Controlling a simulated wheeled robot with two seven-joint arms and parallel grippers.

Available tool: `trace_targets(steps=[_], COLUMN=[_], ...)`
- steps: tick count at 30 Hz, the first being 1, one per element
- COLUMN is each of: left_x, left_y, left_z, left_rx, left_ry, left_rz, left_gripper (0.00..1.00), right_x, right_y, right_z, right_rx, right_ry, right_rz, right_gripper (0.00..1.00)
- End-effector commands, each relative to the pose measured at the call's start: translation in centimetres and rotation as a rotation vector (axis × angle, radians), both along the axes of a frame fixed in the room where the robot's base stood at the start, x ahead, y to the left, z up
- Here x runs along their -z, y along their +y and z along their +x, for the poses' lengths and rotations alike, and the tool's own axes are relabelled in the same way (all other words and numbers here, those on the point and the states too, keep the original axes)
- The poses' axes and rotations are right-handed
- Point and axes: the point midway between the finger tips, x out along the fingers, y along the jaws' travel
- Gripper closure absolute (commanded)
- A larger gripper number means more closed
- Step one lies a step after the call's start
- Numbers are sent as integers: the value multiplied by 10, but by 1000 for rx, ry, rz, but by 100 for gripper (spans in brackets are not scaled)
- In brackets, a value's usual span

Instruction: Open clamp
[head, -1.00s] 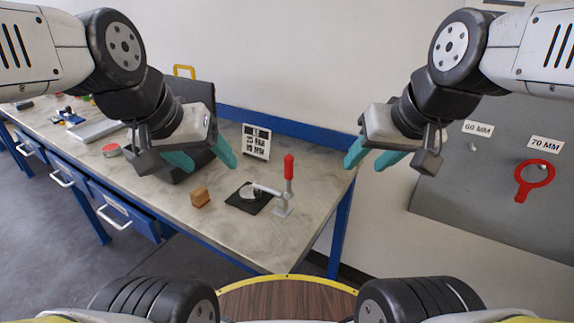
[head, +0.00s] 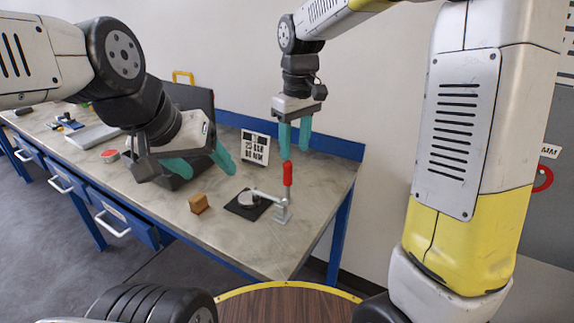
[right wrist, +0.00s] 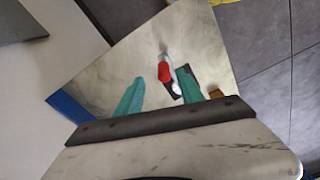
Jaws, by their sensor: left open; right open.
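The toggle clamp (head: 282,207) stands at the right end of the bench, its red handle (head: 287,174) upright. Its arm reaches left over a round metal piece (head: 247,198) on a black square plate (head: 240,211). My right gripper (head: 294,150) is open and empty, pointing down just above the red handle in the head view. In the right wrist view the red handle (right wrist: 164,71) shows below and between the teal fingers (right wrist: 168,98), apart from them. My left gripper (head: 208,175) is open and empty, left of the clamp and above the bench.
A small wooden block (head: 198,203) lies left of the plate. A white sign (head: 252,147) stands behind it. A dark case (head: 192,122), a grey flat box (head: 93,136) and a red-topped tin (head: 109,155) are further left. The bench (head: 262,254) is clear in front of the clamp.

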Motion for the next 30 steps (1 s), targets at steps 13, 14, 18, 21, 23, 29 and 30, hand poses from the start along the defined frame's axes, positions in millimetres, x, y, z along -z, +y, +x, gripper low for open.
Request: trace_targets(steps=[13,14,18,21,23,29,30], left_x=[0,0,0,0,0,0,0], left_y=[0,0,0,0,0,0,0], left_z=[0,0,0,0,0,0,0], left_rx=[0,0,0,0,0,0,0], left_ry=[0,0,0,0,0,0,0], left_rz=[0,0,0,0,0,0,0], left_gripper=[33,33,33,33,33,33,33], right_x=[46,51,73,85,90,95,95], right_y=[18,18,18,17,18,18,18], right_z=[12,12,12,12,12,12,13], right_rx=[-65,-65,-65,-64,-64,-63,-63], right_ry=[41,42,42,41,39,38,38], right_rz=[-39,-40,-40,-38,-38,-37,-37], right_gripper=[55,55,55,55,55,55,55])
